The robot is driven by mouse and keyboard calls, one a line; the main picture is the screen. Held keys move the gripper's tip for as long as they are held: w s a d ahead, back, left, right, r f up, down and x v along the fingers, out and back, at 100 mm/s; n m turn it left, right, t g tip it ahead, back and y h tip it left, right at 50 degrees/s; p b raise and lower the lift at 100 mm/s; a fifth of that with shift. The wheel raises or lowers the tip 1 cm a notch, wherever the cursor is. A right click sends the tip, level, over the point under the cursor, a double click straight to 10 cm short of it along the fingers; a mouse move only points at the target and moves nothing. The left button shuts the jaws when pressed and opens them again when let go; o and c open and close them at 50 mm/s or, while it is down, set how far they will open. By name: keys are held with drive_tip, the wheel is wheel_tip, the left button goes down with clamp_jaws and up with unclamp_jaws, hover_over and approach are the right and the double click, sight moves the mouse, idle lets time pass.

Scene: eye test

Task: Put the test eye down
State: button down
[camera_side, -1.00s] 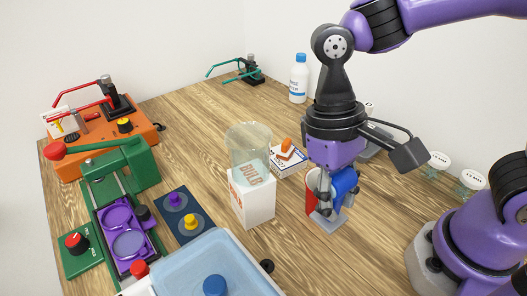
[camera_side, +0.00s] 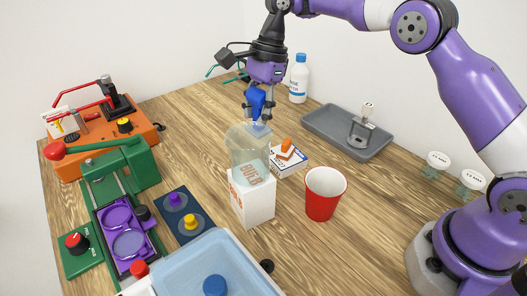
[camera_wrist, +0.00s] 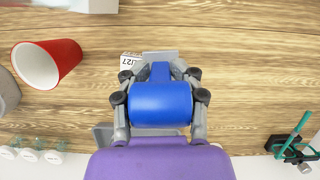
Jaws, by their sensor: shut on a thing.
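My gripper (camera_side: 259,108) is shut on a blue rounded piece (camera_side: 256,100), which I take to be the test eye. A flat grey foot shows below it, behind the clear beaker's rim. In the wrist view the blue body (camera_wrist: 160,105) sits between both fingers of my gripper (camera_wrist: 160,90), with a grey plate beyond it. In the side view the held piece appears behind the beaker; its height above the table is hard to tell.
A clear beaker (camera_side: 248,146) stands on a white BULB box (camera_side: 252,203). A red cup (camera_side: 322,199), a small box with an orange-topped item (camera_side: 287,160), a grey tray (camera_side: 320,122) holding a small stand, and a white bottle (camera_side: 298,80) are nearby.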

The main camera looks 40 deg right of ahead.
drive_tip(key=w+d+f+m+t, duration=0.1)
drive_tip(key=w+m, duration=0.2)
drive_tip(key=m, duration=0.1)
drive_tip(key=w+d+f+m+t+h, duration=0.1)
drive_tip(key=w+d+f+m, duration=0.1)
drive_tip(key=w+m, duration=0.2)
drive_tip(key=w+d+f+m, duration=0.1)
drive_tip(key=w+f+m, duration=0.1)
drive_tip(key=m, duration=0.3)
drive_tip(key=shift+w+d+f+t+h, duration=0.1)
drive_tip(key=shift+w+f+t+h, duration=0.1)
drive_tip(key=shift+w, duration=0.15)
drive_tip(key=shift+w+d+f+t+h, duration=0.1)
drive_tip(key=shift+w+t+h, duration=0.1)
drive_tip(key=shift+w, duration=0.1)
drive_tip(key=shift+w+d+f+m, duration=0.15)
drive_tip(key=shift+f+m, duration=0.05)
drive_tip(key=shift+m, duration=0.3)
drive_tip(key=shift+f, duration=1.45)
drive_tip(key=shift+f, duration=0.1)
drive_tip(key=shift+c, duration=2)
unclamp_jaws()
